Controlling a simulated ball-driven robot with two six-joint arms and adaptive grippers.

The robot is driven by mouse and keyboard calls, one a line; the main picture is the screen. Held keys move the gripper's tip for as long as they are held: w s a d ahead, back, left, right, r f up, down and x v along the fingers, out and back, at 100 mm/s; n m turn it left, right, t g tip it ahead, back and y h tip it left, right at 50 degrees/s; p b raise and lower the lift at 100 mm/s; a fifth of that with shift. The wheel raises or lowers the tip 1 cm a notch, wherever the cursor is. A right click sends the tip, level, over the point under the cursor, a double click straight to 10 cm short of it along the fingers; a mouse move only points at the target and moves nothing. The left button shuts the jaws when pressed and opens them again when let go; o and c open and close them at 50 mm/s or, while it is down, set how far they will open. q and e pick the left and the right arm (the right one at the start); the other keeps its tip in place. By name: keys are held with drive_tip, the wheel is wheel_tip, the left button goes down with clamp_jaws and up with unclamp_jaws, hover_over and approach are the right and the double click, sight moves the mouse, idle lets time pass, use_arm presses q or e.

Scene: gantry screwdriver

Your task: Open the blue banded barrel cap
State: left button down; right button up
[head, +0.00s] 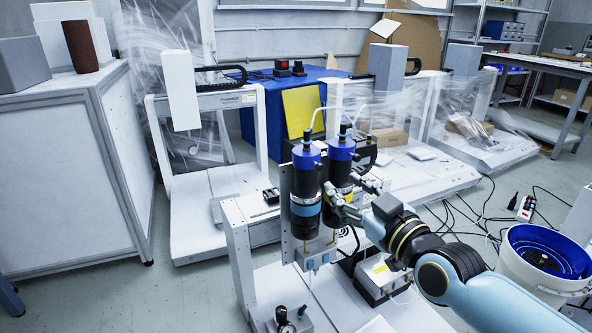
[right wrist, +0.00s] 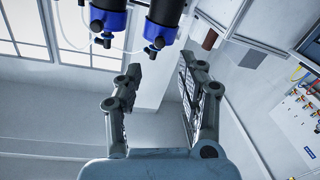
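Two black barrels with blue caps stand side by side upright on the gantry. The left one in the head view has a light blue band (head: 306,207) and its blue cap (head: 306,157) is on top. The right one has a yellow band (head: 346,188) and a blue cap (head: 341,149). My right gripper (head: 346,193) is open beside the yellow-banded barrel. In the right wrist view the open fingers (right wrist: 160,70) have nothing between them. Two blue caps show upside down above them (right wrist: 108,20) (right wrist: 160,31); I cannot tell which is which. My left gripper is not in view.
Clear tubes rise from the caps. A metal plate (head: 285,215) stands beside the barrels. A white bucket with a blue rim (head: 545,250) is at the right. Cables (head: 470,215) lie on the floor. A white cabinet (head: 65,175) stands at the left.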

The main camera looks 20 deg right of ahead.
sight(322, 168)
drive_tip(key=w+b, duration=0.1)
drive_tip(key=w, duration=0.3)
drive_tip(key=w+b, duration=0.1)
drive_tip(key=w, duration=0.4)
drive_tip(key=shift+a+f, duration=0.1)
drive_tip(key=shift+a, duration=0.1)
drive_tip(key=shift+w, duration=0.4)
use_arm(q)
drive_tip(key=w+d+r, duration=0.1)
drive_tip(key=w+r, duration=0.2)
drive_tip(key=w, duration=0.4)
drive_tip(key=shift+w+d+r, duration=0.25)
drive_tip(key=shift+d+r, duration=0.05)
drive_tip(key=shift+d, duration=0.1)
use_arm(e)
drive_tip(key=shift+c, duration=0.4)
clamp_jaws()
